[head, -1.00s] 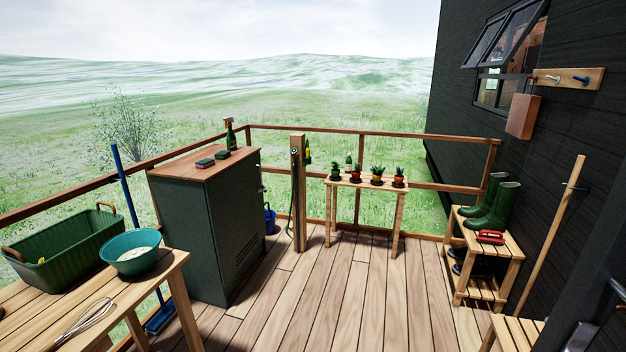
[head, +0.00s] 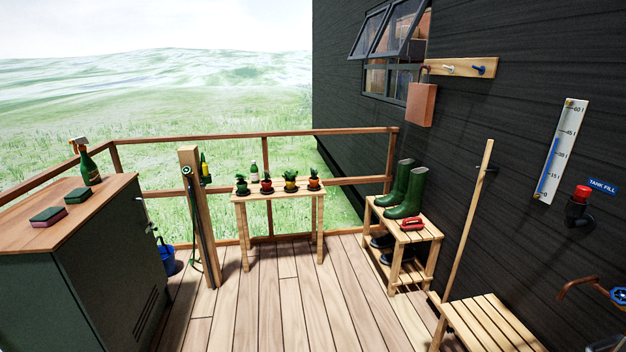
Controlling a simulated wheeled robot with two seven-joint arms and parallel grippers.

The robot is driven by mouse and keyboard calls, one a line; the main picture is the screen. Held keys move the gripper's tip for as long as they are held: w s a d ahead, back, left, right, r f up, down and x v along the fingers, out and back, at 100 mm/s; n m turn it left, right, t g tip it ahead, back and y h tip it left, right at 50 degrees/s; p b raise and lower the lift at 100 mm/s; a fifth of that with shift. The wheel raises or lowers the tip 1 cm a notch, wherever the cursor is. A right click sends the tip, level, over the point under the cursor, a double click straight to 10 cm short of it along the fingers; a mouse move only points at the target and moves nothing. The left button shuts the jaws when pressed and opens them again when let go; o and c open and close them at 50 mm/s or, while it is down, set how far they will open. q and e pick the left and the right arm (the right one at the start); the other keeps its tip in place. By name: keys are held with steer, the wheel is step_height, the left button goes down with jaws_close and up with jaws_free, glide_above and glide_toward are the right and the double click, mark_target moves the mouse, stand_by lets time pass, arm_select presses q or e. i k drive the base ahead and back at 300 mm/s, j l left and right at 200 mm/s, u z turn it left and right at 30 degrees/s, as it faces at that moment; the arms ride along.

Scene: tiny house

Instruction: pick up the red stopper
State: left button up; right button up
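A red stopper (head: 582,192) sits upright on top of a black pipe fitting (head: 577,213) on the dark wall at the right of the head view. It looks seated in the fitting's mouth. A blue "TANK FILL" label (head: 603,187) is beside it, and a white level gauge with a blue column (head: 562,150) hangs to its left. Neither of my grippers is in view.
A slatted wooden bench (head: 490,325) stands below the fitting. A wooden pole (head: 467,222) leans on the wall. A shoe rack (head: 428,238) holds green boots (head: 408,190). A green cabinet (head: 90,265) stands left. The plank floor (head: 285,310) between is clear.

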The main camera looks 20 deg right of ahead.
mark_target(581, 193)
steer(key=i+z, duration=0.15)
steer(key=z, duration=0.3)
steer(key=i+z, duration=0.15)
steer(key=z, duration=0.3)
steer(key=i+z, duration=0.2)
steer(key=z, duration=0.3)
steer(key=i+j+z, duration=0.1)
steer(key=z, duration=0.35)
steer(key=i+j+z, duration=0.1)
steer(key=j+z, duration=0.15)
steer(key=z, duration=0.2)
steer(key=i+j+z, duration=0.1)
steer(key=z, duration=0.35)
steer(key=j+z, duration=0.3)
steer(key=z, duration=0.2)
